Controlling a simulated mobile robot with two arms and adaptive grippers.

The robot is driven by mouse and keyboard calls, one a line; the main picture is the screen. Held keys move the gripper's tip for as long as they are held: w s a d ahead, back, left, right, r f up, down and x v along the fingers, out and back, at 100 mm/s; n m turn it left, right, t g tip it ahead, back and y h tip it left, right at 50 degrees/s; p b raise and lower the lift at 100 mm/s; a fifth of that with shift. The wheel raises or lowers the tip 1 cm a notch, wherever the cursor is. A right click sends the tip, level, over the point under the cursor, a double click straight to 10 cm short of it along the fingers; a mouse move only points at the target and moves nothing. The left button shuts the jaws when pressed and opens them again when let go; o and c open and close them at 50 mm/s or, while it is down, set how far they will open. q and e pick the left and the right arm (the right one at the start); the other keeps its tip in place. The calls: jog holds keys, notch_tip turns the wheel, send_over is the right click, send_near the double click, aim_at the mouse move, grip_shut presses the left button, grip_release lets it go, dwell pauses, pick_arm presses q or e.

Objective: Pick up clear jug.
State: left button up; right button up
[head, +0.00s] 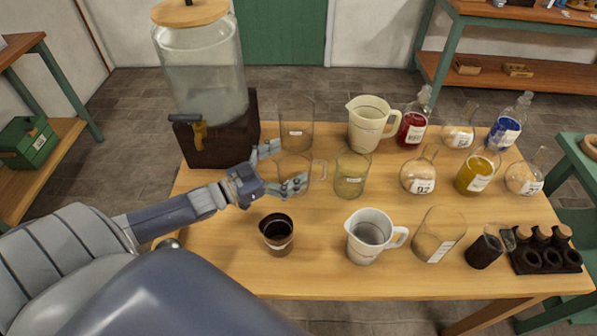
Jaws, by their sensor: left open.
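A clear jug (297,165), see-through with a handle on its right side, stands on the wooden table (330,220), left of the middle. My left gripper (287,166) reaches in from the left and is open. One finger is at the jug's far left side and the other is in front of its lower part. The jug seems to lie between the fingers, but I cannot tell whether they touch it. My right gripper is not in view.
A clear beaker (297,118) stands just behind the jug, and a greenish glass (353,174) stands to its right. A large dispenser (203,75) is behind left. A dark cup (277,232) and a white jug (370,235) stand in front. Several flasks crowd the right.

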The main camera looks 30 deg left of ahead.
pick_arm(q)
jog(key=shift+x, duration=1.3)
jog(key=c, duration=1.8)
jog(key=shift+r, duration=0.1)
jog(key=shift+c, duration=0.5)
